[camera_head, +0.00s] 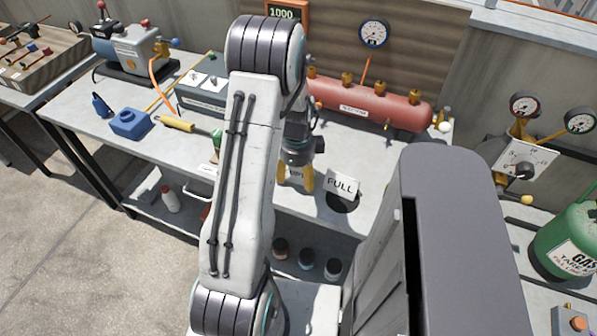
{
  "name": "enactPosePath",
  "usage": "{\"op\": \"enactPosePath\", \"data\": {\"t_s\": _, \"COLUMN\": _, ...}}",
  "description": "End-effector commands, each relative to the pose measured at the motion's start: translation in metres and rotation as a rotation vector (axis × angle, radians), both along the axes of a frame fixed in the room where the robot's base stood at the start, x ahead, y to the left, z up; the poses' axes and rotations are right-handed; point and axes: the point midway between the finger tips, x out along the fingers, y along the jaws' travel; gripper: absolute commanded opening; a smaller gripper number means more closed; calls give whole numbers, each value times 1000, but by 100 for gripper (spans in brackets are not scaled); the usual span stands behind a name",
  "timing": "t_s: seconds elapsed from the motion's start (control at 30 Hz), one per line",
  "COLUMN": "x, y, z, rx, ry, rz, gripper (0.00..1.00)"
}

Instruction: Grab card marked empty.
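My gripper (296,180) points down over the front part of the workbench, with its two yellow fingertips apart. A pale card (296,174) with dark lettering, partly readable as "MPT", shows between the fingers. Most of this card is hidden by the fingers and arm, and I see no clear contact with it. A white card marked "FULL" (341,185) stands tilted just to the right of my gripper, on a dark round base.
A red cylinder manifold (370,104) with brass valves lies behind the cards. A blue block (131,123), a yellow-handled tool (178,123) and a grey box (203,95) are at left. Bottles stand on the lower shelf. A green gas tank (568,240) is at right.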

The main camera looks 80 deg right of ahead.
Motion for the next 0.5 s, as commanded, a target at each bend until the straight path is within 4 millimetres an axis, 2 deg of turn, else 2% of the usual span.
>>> {"op": "enactPosePath", "data": {"t_s": 0.07, "x": 0, "y": 0, "z": 0, "rx": 0, "ry": 0, "rz": 0, "gripper": 57}}
{"op": "enactPosePath", "data": {"t_s": 0.43, "x": 0, "y": 0, "z": 0, "rx": 0, "ry": 0, "rz": 0, "gripper": 24}}
{"op": "enactPosePath", "data": {"t_s": 0.5, "x": 0, "y": 0, "z": 0, "rx": 0, "ry": 0, "rz": 0, "gripper": 23}}
